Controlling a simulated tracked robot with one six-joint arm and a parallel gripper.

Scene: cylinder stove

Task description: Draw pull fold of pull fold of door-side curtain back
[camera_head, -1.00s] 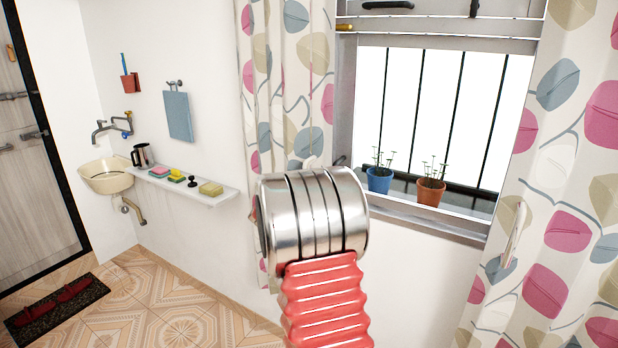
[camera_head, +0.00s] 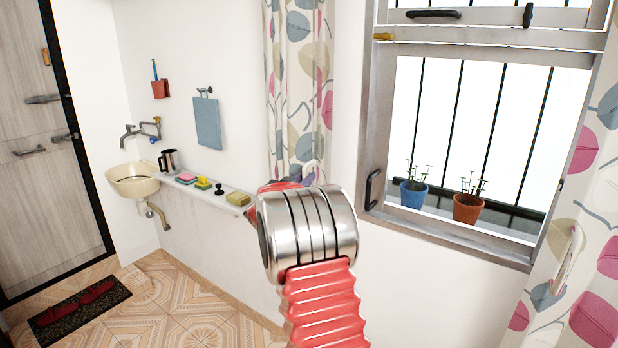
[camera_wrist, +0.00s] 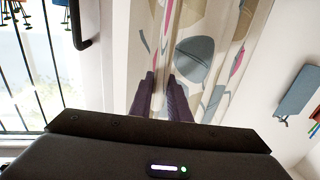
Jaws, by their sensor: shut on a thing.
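The door-side curtain (camera_head: 298,90), cream with pink, blue-grey and beige leaves, hangs in a narrow bunch on the wall left of the window. It also fills the middle of the wrist view (camera_wrist: 205,48). My gripper (camera_wrist: 162,90) is shut on the curtain's pull fold (camera_wrist: 164,48), which runs up as a narrow vertical ridge from between the dark fingers. In the head view my silver and red arm hides most of the gripper and the curtain's lower part. A strip of bare wall shows between this curtain and the window frame.
The barred window (camera_head: 470,130) has a blue pot (camera_head: 413,194) and an orange pot (camera_head: 468,208) on its sill. The other curtain (camera_head: 590,230) hangs at right. A shelf (camera_head: 200,190) with small items, a blue towel (camera_head: 208,124) and a sink (camera_head: 133,178) are left.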

